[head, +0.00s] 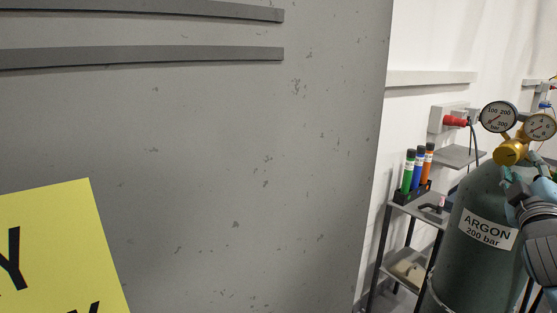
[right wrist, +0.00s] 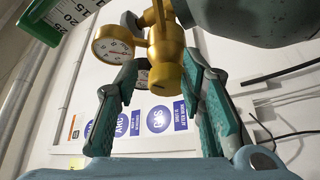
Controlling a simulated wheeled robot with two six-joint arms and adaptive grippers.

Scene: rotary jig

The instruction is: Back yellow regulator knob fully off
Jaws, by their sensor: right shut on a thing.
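The yellow regulator knob (head: 510,152) sits below the two round gauges of the brass regulator on the green argon cylinder (head: 470,262), at the right of the head view. My right gripper (head: 518,180) is at the right edge, just below the knob. In the right wrist view the knob (right wrist: 164,80) is between its two teal-padded fingers, and the gripper is shut on it. The finger contact is partly hidden by the knob and the viewing angle. My left gripper is not in view.
A large grey cabinet panel (head: 230,150) with a yellow sign (head: 60,255) fills the left of the head view. A gauge (right wrist: 113,46) is close to the fingers.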

